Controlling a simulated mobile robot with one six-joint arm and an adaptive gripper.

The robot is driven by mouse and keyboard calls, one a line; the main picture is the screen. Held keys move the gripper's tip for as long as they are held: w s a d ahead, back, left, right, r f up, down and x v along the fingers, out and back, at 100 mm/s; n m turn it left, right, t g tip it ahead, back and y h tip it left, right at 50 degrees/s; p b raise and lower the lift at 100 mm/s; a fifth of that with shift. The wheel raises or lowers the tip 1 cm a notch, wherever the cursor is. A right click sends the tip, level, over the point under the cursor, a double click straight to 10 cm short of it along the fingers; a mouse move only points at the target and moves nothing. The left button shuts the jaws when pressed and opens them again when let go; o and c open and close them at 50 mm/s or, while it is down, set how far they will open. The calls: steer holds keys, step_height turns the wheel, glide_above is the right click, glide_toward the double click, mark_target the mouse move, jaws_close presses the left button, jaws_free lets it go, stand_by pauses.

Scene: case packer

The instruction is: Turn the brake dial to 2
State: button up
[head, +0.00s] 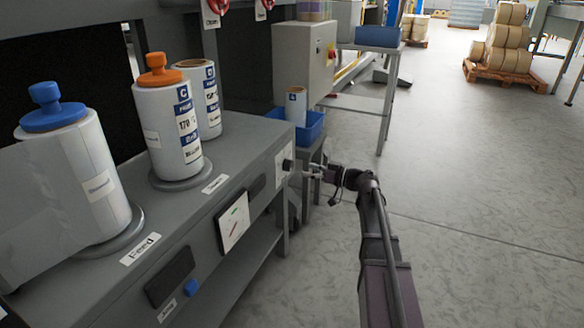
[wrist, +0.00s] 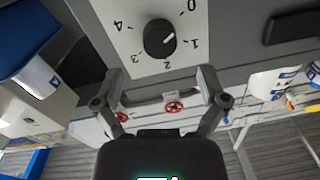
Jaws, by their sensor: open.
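The brake dial (wrist: 158,38) is a round black knob on a white plate (wrist: 115,8) marked 0 to 4, seen upside down in the wrist view. Its white pointer mark lies between 0 and 1, nearer 1. In the head view the dial (head: 288,165) is a small black knob at the right end of the grey bench front. My gripper (wrist: 161,82) is open and empty, its two fingers spread apart. In the head view my gripper (head: 308,174) is just right of the dial, pointing at it. I cannot tell whether a fingertip touches the knob.
The grey bench (head: 235,150) carries a blue-knobbed roll (head: 85,170), an orange-knobbed roll (head: 165,125) and another roll. A gauge (head: 233,221) is on its front. A blue bin (head: 312,128) stands behind the dial.

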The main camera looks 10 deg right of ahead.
mark_target(292, 167)
steer(key=shift+x, duration=3.05)
steer(key=c, duration=1.1)
steer(key=shift+d, duration=0.2)
steer(key=shift+c, duration=0.2)
steer(key=shift+a, duration=0.2)
